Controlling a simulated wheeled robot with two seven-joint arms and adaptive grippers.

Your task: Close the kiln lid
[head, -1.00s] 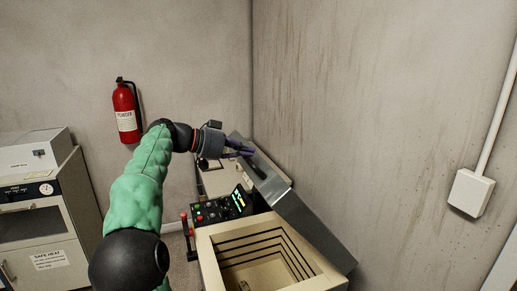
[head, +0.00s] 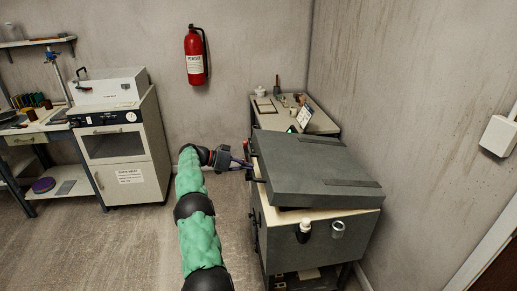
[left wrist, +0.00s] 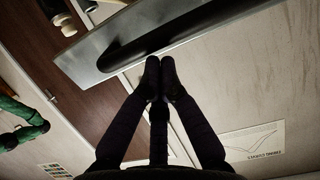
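The kiln (head: 340,245) stands in the corner, with its grey lid (head: 310,168) lowered over its top. The lid looks slightly tilted, and some cream rim shows under its near edge. I cannot tell if a small gap is left. My left gripper (head: 246,165) is at the lid's left edge, beside the dark handle (head: 257,179). In the left wrist view its fingertips (left wrist: 160,75) are together with nothing seen between them, just below the lid's handle (left wrist: 150,38). Whether they touch it is unclear. My right gripper is not in view.
A small bench (head: 320,121) with a lit panel stands behind the kiln. A white cabinet (head: 125,150) and a workbench (head: 40,125) are on the left. A red extinguisher (head: 195,55) hangs on the wall. The floor (head: 110,240) left of my arm is clear.

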